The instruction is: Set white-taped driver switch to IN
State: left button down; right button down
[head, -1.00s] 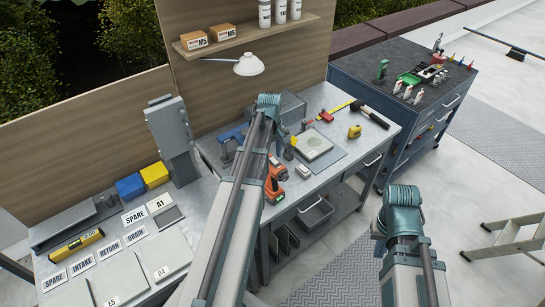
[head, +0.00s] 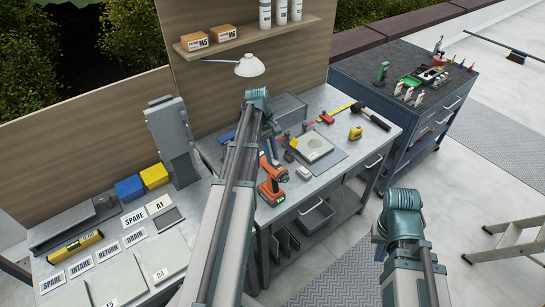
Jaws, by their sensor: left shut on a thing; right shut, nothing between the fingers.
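An orange-and-black driver (head: 272,188) stands out at the front left of the workbench (head: 330,165), just right of my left forearm. White tape and its switch are too small to make out. My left gripper (head: 270,138) reaches down beyond my wrist to the top of this driver and is shut on it; the fingers are largely hidden by the arm. I cannot tell whether the driver touches the bench. A blue tool (head: 227,137) lies behind my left arm, partly hidden. My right arm is over the floor at the right; its gripper fingers are hidden below the wrist.
A small white block (head: 305,173) and a grey mat with a pale plate (head: 315,148) lie right of the driver. A yellow tape measure (head: 355,133) and hammer (head: 372,116) are farther right. A lamp (head: 250,66) hangs over the bench. A stepladder (head: 508,243) stands at right.

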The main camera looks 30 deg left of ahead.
pick_arm(q)
jog(key=c, duration=0.8)
grip_release()
jog(key=shift+o, duration=0.2)
jog(key=shift+r, duration=0.1)
jog(key=p+v, duration=1.3)
jog(key=shift+r, duration=0.35)
